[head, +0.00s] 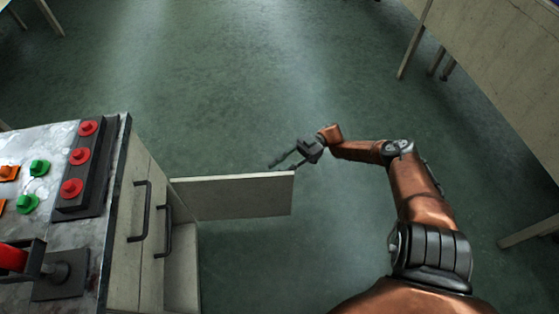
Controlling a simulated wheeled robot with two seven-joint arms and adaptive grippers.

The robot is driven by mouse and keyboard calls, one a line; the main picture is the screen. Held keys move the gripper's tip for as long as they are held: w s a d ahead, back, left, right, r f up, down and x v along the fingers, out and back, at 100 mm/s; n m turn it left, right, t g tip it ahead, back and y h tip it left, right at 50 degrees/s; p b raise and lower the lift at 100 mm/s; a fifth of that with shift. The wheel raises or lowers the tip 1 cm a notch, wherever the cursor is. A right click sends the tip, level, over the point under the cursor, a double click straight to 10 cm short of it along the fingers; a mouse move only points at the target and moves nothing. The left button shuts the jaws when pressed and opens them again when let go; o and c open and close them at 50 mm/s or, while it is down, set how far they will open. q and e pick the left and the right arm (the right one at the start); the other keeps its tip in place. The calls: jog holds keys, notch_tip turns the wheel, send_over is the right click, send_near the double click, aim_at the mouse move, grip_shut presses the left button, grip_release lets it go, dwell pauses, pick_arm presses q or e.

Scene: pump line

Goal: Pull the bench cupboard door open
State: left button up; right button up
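The pale bench cupboard door (235,199) stands swung out from the bench cupboard (182,268), roughly at a right angle to its front. The cupboard's inside partly shows beside it. No handle shows on the door's visible face; its far face is hidden. My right gripper (277,164) is at the far side of the door, near its outer top corner. Its fingers are spread and nothing shows between them. The lower finger partly overlaps the door's top edge in the picture; I cannot tell whether they touch. My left gripper is not in view.
Two dark bar handles (140,211) (163,231) stick out from the bench front. The bench top (50,142) carries a block with red buttons (80,160) and green and orange parts. Another table (497,75) stands at upper right. The green floor (230,80) beyond the door is clear.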

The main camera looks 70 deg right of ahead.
notch_tip(320, 180, up, 5)
jog(key=shift+f, duration=0.1)
jog(key=shift+c, duration=0.6)
